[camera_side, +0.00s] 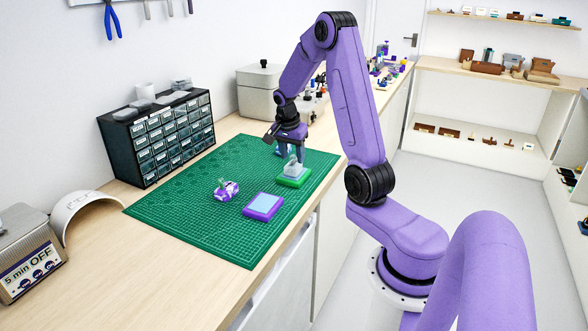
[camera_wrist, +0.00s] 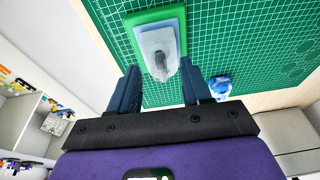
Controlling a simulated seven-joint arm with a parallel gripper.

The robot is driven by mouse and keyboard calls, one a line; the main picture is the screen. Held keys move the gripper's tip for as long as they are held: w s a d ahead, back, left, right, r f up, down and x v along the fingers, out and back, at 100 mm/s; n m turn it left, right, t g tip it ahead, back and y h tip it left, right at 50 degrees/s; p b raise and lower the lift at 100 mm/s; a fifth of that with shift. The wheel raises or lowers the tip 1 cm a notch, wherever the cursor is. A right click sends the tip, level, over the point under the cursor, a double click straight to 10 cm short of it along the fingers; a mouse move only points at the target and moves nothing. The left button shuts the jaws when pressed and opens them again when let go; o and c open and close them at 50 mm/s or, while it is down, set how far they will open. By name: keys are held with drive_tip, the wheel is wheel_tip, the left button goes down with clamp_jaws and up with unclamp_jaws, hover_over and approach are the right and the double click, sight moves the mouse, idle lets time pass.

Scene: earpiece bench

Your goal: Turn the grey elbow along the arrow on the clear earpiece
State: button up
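The clear earpiece (camera_side: 293,169) rests on a green block (camera_side: 294,181) with a pale blue pad, near the far right part of the mat. In the wrist view the whitish earpiece (camera_wrist: 151,44) lies on the green block (camera_wrist: 132,22). The grey elbow (camera_wrist: 160,66) shows as a dark grey shape within the earpiece. No arrow can be made out. My gripper (camera_side: 291,152) points down over the earpiece. In the wrist view my gripper (camera_wrist: 161,74) is open, its blue fingers apart on either side of the earpiece's near end. Contact cannot be told.
A purple block with a light blue pad (camera_side: 263,205) and a purple and white earpiece (camera_side: 226,190) are on the green mat (camera_side: 185,215). A blue and white piece (camera_wrist: 220,87) lies right of my fingers in the wrist view. A drawer cabinet (camera_side: 160,139) stands behind the mat.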

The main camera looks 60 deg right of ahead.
drive_tip(key=v, duration=1.7)
drive_tip(key=shift+r, duration=0.2)
drive_tip(key=shift+a, duration=0.1)
drive_tip(key=s+a+f+n+t+y, duration=0.1)
drive_tip(key=s+a+f+n, duration=0.1)
drive_tip(key=a+n, duration=0.75)
drive_tip(key=s+a+f+n+y, duration=0.1)
drive_tip(key=a+f+n, duration=0.35)
drive_tip(key=a, duration=0.75)
drive_tip(key=s+a+f+n, duration=0.2)
drive_tip(key=s+a+n, duration=0.2)
drive_tip(key=s+n, duration=0.4)
drive_tip(key=s+a+f+n+g+y, duration=0.1)
drive_tip(key=s+a+n, duration=0.3)
drive_tip(key=s+n, duration=0.4)
drive_tip(key=s+f, duration=0.1)
drive_tip(key=s, duration=0.3)
drive_tip(key=shift+s+n, duration=0.25)
drive_tip(key=shift+n, duration=0.05)
